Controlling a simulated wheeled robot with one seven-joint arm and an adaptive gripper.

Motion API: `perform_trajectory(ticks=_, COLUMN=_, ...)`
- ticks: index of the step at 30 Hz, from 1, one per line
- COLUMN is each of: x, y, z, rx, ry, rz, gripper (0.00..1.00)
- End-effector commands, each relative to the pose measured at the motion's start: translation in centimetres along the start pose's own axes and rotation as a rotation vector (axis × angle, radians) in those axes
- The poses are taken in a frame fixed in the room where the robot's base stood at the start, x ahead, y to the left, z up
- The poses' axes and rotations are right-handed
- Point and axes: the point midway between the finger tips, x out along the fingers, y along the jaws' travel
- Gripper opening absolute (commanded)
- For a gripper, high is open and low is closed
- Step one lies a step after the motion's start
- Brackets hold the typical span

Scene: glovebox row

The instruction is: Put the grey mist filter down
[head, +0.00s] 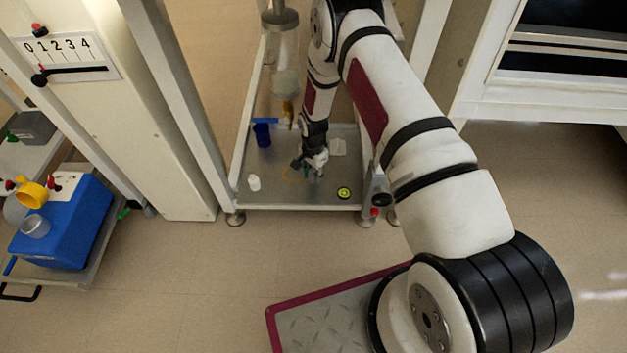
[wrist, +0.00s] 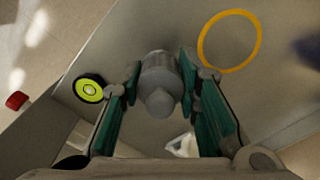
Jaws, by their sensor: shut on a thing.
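The grey mist filter (wrist: 160,82), a rounded cylinder with a narrower domed end, sits between the green-padded fingers of my gripper (wrist: 162,88) in the wrist view. My gripper is shut on it. In the head view my gripper (head: 314,164) is low over the grey shelf (head: 300,200) of the white-framed stand; the filter is too small to make out clearly there. I cannot tell whether the filter touches the shelf. A yellow ring outline (wrist: 229,40) on the shelf lies beside the filter, up and to the right in the wrist view, and is empty.
On the shelf are a yellow-green round level (head: 344,193), a blue cup (head: 262,135), a small white piece (head: 254,183) and a pale flat square (head: 338,147). Stand posts rise on both sides. A red knob (head: 374,212) is at the front right corner.

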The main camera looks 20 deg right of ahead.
Motion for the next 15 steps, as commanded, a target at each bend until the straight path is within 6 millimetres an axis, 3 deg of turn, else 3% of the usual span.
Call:
perform_trajectory(ticks=8, x=3.3, y=0.0, z=0.0, rx=0.0, ry=-0.001, rz=0.001, gripper=0.07)
perform_trajectory(ticks=15, x=3.4, y=0.0, z=0.0, rx=0.0, ry=-0.001, rz=0.0, gripper=0.07)
